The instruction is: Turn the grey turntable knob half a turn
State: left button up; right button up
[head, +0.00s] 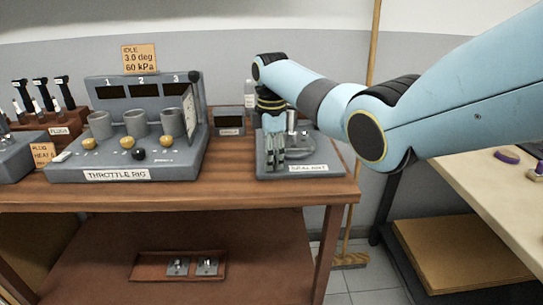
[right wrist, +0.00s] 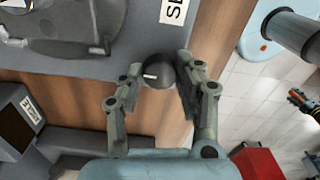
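The grey turntable knob (right wrist: 158,72) is a dark round knob with a white mark, in the right wrist view. It stands at the edge of a grey base plate (right wrist: 70,66), below a white label. In the head view my right gripper (head: 274,158) points down over the front of the labelled grey station (head: 336,162) and hides the knob. My left gripper is not in view.
The grey throttle rig (head: 116,174) with several cups stands to the left on the wooden bench (head: 215,188). A small display box (head: 229,121) and a bottle stand behind. A pale table (head: 490,190) is on the right. The bench's right front edge is clear.

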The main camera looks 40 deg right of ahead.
jog(key=c, duration=0.5)
